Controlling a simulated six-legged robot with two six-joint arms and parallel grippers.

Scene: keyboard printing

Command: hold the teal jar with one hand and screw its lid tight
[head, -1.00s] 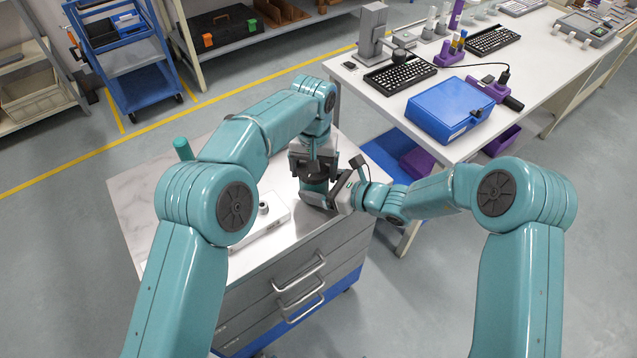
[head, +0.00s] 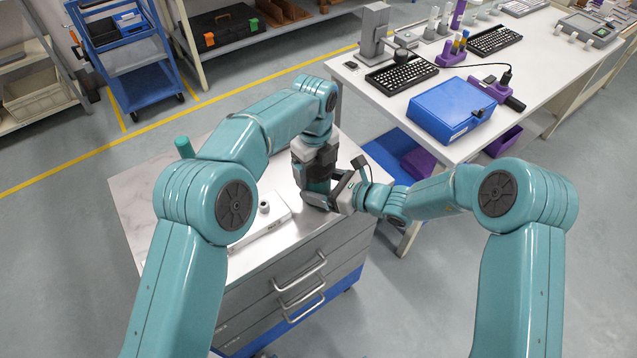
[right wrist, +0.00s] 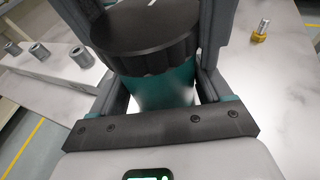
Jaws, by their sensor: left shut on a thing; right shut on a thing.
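The teal jar (head: 317,187) stands upright on the marble-look top of the drawer cabinet (head: 143,190). It also shows in the right wrist view (right wrist: 165,88), with its black lid (right wrist: 143,28) on top. My right gripper (right wrist: 160,97) is shut around the jar's body from the side, one finger on each side. In the head view my right gripper (head: 335,197) is low beside the jar. My left gripper (head: 316,172) points down from above and is shut on the lid, which it mostly hides in the head view. Any gap between lid and jar cannot be told.
A white tray (head: 262,231) with a small metal cylinder (head: 264,207) lies left of the jar. A teal cylinder (head: 184,147) stands farther left. A yellow-based metal piece (right wrist: 259,36) lies on the top. A white workbench (head: 377,98) with a blue case (head: 447,107) stands at right.

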